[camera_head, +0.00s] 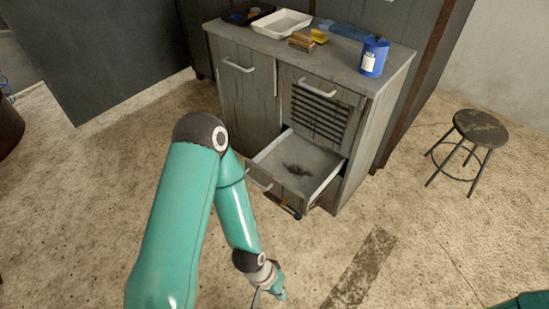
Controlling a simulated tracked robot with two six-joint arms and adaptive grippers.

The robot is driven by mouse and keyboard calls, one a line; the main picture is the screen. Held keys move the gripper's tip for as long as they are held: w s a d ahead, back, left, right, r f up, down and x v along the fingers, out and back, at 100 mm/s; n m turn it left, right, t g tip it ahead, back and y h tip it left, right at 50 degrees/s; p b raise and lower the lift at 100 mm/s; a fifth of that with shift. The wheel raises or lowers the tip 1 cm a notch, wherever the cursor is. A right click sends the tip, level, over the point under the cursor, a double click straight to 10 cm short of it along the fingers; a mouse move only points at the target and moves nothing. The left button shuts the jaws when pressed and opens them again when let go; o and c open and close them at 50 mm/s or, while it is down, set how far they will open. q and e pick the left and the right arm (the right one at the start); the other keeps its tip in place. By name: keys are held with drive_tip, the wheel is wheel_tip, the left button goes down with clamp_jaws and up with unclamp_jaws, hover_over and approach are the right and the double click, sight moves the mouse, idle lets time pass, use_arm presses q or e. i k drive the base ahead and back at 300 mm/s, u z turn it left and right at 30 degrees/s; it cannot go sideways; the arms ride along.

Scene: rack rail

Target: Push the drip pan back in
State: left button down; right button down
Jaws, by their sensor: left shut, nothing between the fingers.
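The drip pan (322,159) is a shallow pale drawer pulled out from the lower right of the grey cabinet (229,97), with a dark stain on its floor. Its front panel has a bar handle, partly behind my left arm. My left gripper (268,297) is low in front of the drawer near the bottom of the view, apart from it, shut and empty. My right gripper is not in view; only a bit of teal arm shows at the bottom right corner.
A round stool (480,128) stands at the right. The concrete floor in front of the cabinet is mostly clear.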

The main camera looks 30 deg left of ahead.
sight(296, 167)
drive_tip(key=u, duration=0.2)
drive_tip(key=i, duration=1)
drive_tip(key=u, duration=0.7)
